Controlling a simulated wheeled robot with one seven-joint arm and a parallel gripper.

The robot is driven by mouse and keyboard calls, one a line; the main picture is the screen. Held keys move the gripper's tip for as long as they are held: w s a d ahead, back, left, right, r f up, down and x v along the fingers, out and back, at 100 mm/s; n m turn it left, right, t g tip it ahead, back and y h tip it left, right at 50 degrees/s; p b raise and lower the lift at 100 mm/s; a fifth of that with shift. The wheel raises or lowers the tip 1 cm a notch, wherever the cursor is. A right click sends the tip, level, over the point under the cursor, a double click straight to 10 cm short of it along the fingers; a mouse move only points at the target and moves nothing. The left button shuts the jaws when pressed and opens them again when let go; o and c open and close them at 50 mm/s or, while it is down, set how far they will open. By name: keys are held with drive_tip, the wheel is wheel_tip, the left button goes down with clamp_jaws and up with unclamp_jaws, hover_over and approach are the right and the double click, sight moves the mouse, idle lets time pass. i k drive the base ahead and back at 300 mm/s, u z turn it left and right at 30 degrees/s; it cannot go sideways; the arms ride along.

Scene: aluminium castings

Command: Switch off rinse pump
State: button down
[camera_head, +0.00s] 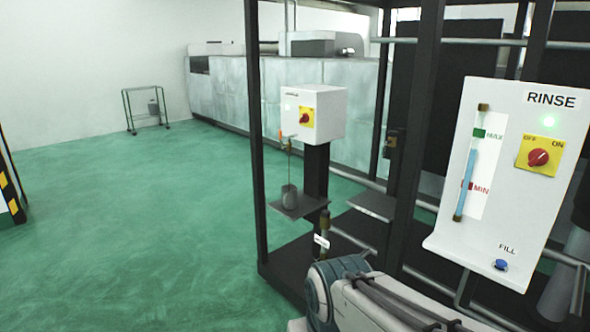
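The white RINSE panel (508,205) stands at the right. A red rotary knob (538,158) sits on its yellow plate (553,146), marked OFF at upper left and ON at upper right. I cannot tell for sure which mark the knob points to. A sight tube (466,180) on the left of the panel holds blue liquid, beside green MAX and red MIN marks. A blue FILL button (501,265) is low on the panel. My gripper is not in view; part of my arm shows at the bottom.
A second white box (325,104) with a red knob on yellow (306,118) stands farther back. A grey shelf (299,207) below it carries a small grey weight (289,198). Dark frame posts (413,140) stand left of the panel. Green floor at left is open.

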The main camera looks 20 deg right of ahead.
sight(537, 157)
drive_tip(key=z, duration=0.9)
drive_tip(key=i, duration=0.9)
drive_tip(key=z, duration=0.7)
